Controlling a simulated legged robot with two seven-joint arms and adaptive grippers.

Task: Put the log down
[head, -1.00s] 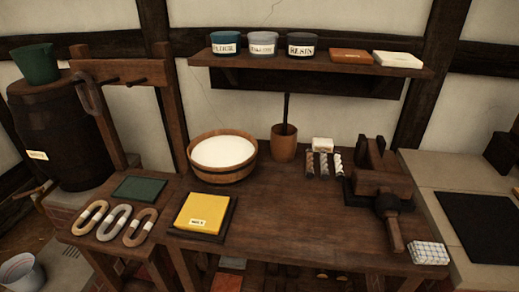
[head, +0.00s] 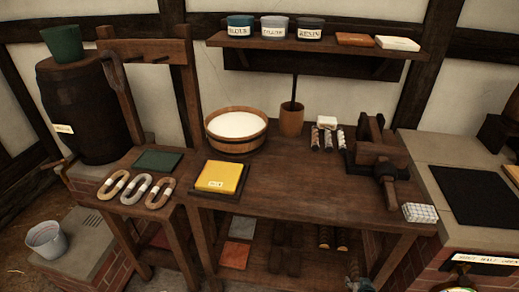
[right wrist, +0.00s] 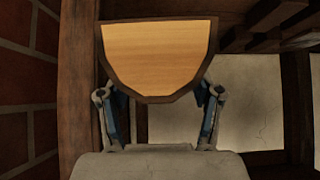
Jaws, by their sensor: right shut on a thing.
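The log (right wrist: 158,55) shows in the right wrist view as a pale end face with a dark bark rim. My right gripper (right wrist: 158,98) has its two fingers on either side of the log and is shut on it. In the head view only a small part of my right gripper (head: 357,285) shows at the bottom edge, in front of the bench. I cannot make out the held log there. My left gripper is not in view.
The workbench (head: 290,185) holds a tub (head: 235,146), a yellow block (head: 220,176) and a wooden clamp (head: 375,155). Below it, a lower shelf carries round pieces (head: 323,238). A stone counter (head: 430,180) stands right; a bucket (head: 46,240) stands left.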

